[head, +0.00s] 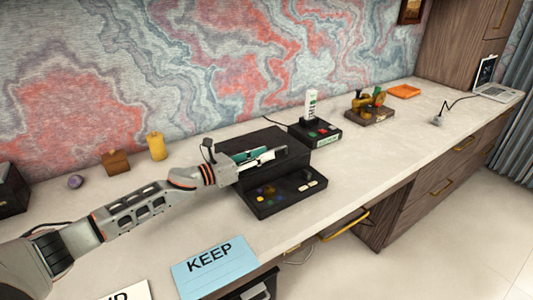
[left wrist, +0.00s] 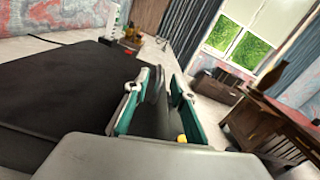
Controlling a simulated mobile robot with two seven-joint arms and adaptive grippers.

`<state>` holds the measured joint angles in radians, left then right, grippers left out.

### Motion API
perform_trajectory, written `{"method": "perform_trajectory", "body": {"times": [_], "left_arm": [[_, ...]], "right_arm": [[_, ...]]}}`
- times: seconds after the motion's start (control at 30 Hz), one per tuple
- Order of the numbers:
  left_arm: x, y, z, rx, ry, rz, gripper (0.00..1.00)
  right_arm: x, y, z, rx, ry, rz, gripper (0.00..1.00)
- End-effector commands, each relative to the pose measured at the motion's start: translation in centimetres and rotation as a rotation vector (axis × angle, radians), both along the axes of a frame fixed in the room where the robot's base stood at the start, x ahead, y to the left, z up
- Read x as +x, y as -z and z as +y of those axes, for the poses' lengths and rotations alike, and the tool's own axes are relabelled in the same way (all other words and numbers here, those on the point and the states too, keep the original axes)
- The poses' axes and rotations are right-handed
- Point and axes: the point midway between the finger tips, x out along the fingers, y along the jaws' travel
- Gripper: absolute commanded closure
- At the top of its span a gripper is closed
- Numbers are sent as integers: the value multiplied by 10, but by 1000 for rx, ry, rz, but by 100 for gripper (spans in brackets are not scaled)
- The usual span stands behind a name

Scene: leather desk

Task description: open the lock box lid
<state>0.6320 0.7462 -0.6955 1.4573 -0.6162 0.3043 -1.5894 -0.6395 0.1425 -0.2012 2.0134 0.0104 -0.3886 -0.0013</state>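The black box (head: 262,141), which I take to be the lock box, stands on the desk near the middle of the head view. A lower black panel with coloured buttons (head: 285,193) is at its front. The lid looks shut, but my gripper covers part of the front. My left gripper (head: 264,157) reaches in from the left across the box front. In the left wrist view its teal fingers (left wrist: 160,105) are apart, with dark surface seen between them. The box's dark top (left wrist: 65,90) fills the left of that view. I cannot tell whether they touch. My right gripper is not in view.
A smaller black button box (head: 316,132) with a white upright piece stands behind, to the right. A blue KEEP card (head: 213,268) lies at the front edge. A yellow candle (head: 156,146) and wooden block (head: 115,162) are at the back left.

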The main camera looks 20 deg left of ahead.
Motion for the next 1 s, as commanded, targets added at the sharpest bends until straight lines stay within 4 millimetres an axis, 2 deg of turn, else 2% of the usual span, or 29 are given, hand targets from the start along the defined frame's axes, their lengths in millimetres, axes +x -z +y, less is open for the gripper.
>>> {"method": "perform_trajectory", "body": {"times": [0.17,0.47,0.57,0.6,0.83,1.0], "left_arm": [[12,0,-9,0,0,0,75],[14,1,-11,1,0,1,75],[14,1,-11,1,0,1,96],[14,1,-11,1,0,1,100],[14,0,-11,1,0,0,100],[15,-8,-9,3,0,-2,100]], "right_arm": [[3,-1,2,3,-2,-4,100],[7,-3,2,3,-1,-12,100],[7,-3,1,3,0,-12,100],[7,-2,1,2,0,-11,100],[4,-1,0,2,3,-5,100],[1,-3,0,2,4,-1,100]]}}
